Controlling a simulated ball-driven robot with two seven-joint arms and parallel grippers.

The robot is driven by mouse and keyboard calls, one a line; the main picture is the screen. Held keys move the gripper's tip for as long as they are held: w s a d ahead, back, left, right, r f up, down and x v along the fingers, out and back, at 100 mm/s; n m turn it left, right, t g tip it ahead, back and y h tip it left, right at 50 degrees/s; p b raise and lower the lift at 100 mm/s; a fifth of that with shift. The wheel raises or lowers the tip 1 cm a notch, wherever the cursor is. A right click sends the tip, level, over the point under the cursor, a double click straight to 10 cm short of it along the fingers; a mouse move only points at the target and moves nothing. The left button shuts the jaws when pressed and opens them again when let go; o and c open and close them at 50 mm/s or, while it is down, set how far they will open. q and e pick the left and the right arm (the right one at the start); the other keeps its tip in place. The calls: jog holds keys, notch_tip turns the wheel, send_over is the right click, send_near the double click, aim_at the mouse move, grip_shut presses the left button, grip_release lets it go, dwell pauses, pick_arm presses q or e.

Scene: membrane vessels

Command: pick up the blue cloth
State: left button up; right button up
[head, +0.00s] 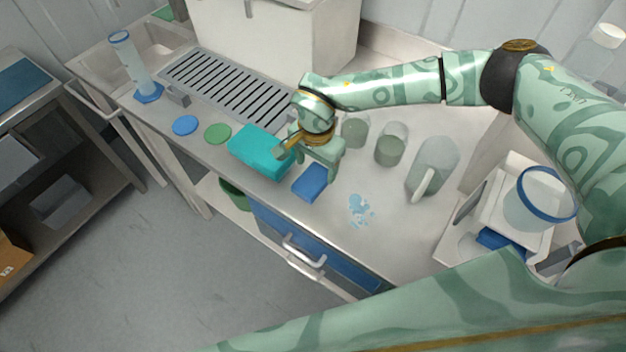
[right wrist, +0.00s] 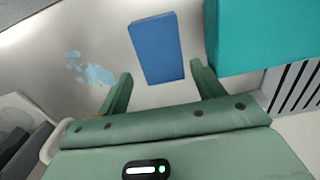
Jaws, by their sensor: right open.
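The blue cloth (head: 311,182) is a flat, folded blue rectangle lying on the counter near its front edge. In the right wrist view the cloth (right wrist: 157,48) lies ahead of and between the two fingertips, with no finger closed on it. My right gripper (head: 318,158) is over the counter just behind the cloth, between it and the clear vessels. Its fingers are apart and empty, and they also show in the right wrist view (right wrist: 161,70). My left gripper is not in view.
A teal box (head: 262,151) stands just left of the cloth, close to my gripper. A light blue spill (head: 360,211) lies to the right. Clear vessels (head: 390,145) and a pitcher (head: 434,165) stand behind. Blue and green discs (head: 218,133) lie farther left.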

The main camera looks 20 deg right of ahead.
aim_at(316, 176)
notch_tip(316, 176, down, 4)
jog(key=shift+w, duration=0.15)
jog(key=shift+c, duration=0.6)
jog(key=c, duration=0.6)
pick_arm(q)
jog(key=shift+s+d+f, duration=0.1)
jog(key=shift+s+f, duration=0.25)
pick_arm(e)
jog(key=shift+r, duration=0.1)
